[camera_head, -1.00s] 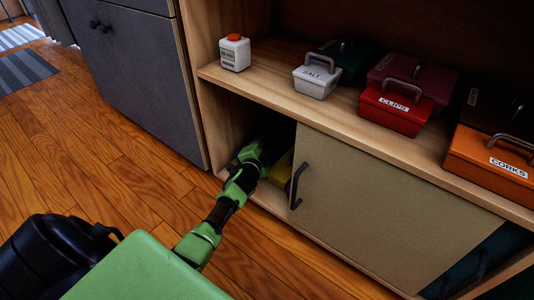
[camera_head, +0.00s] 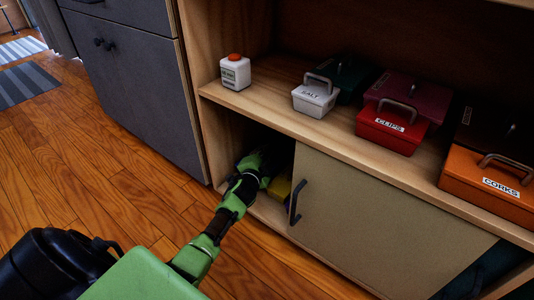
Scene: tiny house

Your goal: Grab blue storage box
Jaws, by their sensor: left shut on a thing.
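My left arm reaches into the open left part of the cabinet's lower compartment. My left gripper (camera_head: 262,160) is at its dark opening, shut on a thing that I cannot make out. No blue storage box shows clearly; the gripper and the shadow hide much of the compartment. My right gripper is not in view.
A tan sliding door (camera_head: 375,215) with a dark handle (camera_head: 296,202) covers the compartment's middle. The shelf above (camera_head: 262,104) holds a white bottle (camera_head: 235,73), a white salt box (camera_head: 314,98), a red clips box (camera_head: 392,130) and an orange corks box (camera_head: 490,185). Wooden floor lies left.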

